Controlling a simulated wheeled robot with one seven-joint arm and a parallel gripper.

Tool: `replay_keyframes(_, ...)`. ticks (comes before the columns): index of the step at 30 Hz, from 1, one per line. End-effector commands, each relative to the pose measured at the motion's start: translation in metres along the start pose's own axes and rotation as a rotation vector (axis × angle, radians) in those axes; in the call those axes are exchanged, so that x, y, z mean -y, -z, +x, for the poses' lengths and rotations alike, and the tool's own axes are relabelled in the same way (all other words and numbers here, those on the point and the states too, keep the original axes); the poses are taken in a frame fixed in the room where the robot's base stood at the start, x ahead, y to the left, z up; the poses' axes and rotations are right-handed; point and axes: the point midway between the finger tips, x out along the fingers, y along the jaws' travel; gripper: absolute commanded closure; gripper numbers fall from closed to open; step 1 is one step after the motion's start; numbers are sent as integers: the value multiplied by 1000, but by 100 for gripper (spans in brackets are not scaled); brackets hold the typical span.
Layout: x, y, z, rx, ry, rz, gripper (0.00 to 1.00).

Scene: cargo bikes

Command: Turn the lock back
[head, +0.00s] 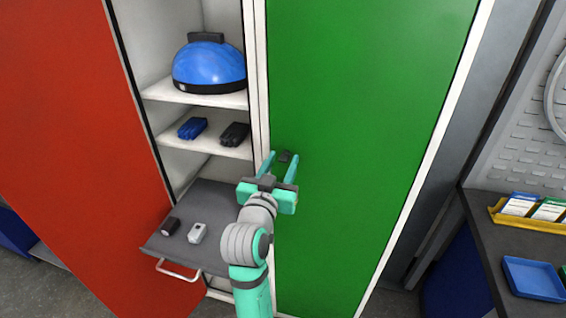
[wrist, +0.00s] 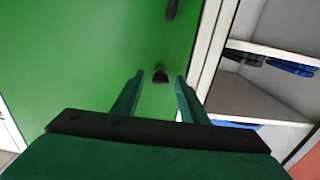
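A small dark lock knob (wrist: 160,76) sits on the green door (head: 370,110), near the door's left edge in the head view. In the wrist view it lies between my two fingertips, with a gap on either side. My gripper (head: 283,158) is open and empty, its fingers pointing at the door. In the head view a small dark piece (head: 286,156) shows between the fingertips. The green door looks shut. How the lock is turned cannot be made out.
A second dark fitting (wrist: 172,9) is on the door. Left of it, an open compartment holds a blue helmet (head: 209,65), blue and black items, and a pulled-out grey drawer (head: 190,250) with two small objects. A workbench (head: 490,270) stands at right.

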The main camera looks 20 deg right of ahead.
Motion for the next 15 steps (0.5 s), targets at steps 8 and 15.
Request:
replay_keyframes(8, 0, 0, 0, 0, 0, 0, 85)
replay_keyframes(15, -1, 0, 0, 0, 0, -3, 100)
